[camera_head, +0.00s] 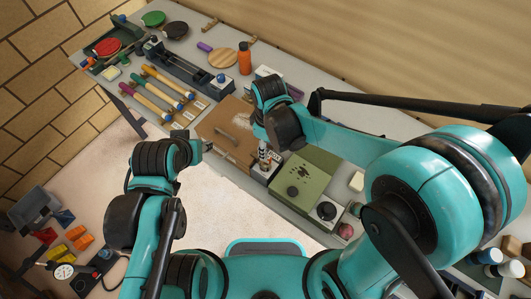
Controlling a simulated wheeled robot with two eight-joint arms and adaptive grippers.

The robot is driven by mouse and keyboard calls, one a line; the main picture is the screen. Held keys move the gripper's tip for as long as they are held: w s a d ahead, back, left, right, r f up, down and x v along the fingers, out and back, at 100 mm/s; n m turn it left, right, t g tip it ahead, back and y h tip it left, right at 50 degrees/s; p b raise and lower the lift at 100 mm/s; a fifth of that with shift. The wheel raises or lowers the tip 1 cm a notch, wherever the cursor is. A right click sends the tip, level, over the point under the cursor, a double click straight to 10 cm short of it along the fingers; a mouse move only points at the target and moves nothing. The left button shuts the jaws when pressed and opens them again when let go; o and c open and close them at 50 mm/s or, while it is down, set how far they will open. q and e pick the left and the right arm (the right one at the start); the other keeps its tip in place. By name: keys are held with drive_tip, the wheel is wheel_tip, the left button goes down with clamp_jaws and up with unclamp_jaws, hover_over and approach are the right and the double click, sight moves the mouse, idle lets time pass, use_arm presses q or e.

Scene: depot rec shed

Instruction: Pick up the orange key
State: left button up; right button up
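I cannot make out an orange key in the head view; it may be hidden or too small to tell. My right gripper (264,158) points down over the workbench, between a brown case (224,132) and a green box (303,184). Its fingers are small and partly merge with the things behind them, so its opening is unclear. My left gripper (207,146) is at the bench's front edge, by the brown case. Its fingers are mostly hidden, and I cannot tell whether it is open.
The long grey bench (206,45) also holds an orange bottle (244,60), a round wooden board (223,58), several coloured-handled rollers (160,88) and paddles (108,46). Small orange and yellow bins (82,241) are at lower left. Pale floor (225,207) is open before the bench.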

drive_tip(key=f, duration=0.2)
drive_tip(key=f+b, duration=0.1)
drive_tip(key=f, duration=0.4)
drive_tip(key=shift+a+f+b, duration=0.3)
drive_tip(key=shift+a+f, duration=0.05)
drive_tip(key=shift+f, duration=0.05)
drive_tip(key=shift+s, duration=0.1)
clamp_jaws()
